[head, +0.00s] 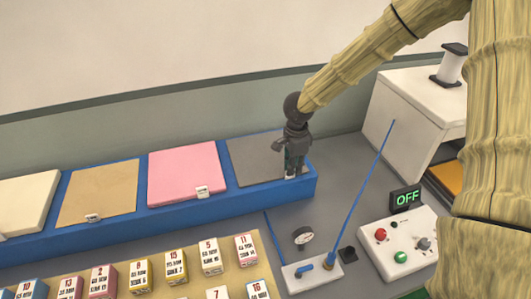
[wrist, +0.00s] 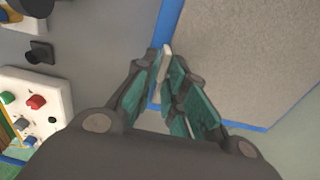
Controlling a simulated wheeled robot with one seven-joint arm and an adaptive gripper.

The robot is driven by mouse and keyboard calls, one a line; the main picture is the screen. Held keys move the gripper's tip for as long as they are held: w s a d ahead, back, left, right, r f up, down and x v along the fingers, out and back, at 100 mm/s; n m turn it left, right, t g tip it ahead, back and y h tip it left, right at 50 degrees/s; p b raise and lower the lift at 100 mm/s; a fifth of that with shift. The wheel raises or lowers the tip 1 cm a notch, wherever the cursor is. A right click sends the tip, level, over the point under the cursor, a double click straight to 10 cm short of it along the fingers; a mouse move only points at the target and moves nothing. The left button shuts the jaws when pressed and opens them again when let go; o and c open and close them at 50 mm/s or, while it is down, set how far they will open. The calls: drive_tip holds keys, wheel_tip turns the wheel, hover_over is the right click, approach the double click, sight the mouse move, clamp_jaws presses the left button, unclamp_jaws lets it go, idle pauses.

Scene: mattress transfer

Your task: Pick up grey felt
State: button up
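The grey felt (head: 251,159) is a flat square sheet in the rightmost section of a long blue tray (head: 130,225). It also fills much of the upper right of the wrist view (wrist: 245,55). My gripper (head: 295,175) points down at the right front corner of the felt and hides that corner in the head view. In the wrist view its teal-padded fingers (wrist: 164,68) stand apart, with a small white tag (wrist: 167,50) between or just beyond their tips. I cannot tell whether the fingers touch the tag or the felt.
Pink (head: 185,172), tan (head: 97,193) and cream (head: 24,203) sheets lie further left in the tray. Numbered blocks (head: 140,278) stand in front. A control box (head: 397,243) with an OFF sign (head: 407,198) and a thin blue rod (head: 362,188) are at right. A wall rises behind the tray.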

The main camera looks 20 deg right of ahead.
drive_tip(key=shift+w+a+f, duration=0.1)
drive_tip(key=shift+w+f, duration=0.1)
drive_tip(key=shift+f, duration=0.4)
drive_tip(key=shift+w+f, duration=0.2)
drive_tip(key=shift+f, duration=0.4)
drive_tip(key=shift+s+r, duration=0.1)
drive_tip(key=shift+s, duration=0.2)
drive_tip(key=shift+w, duration=0.15)
clamp_jaws()
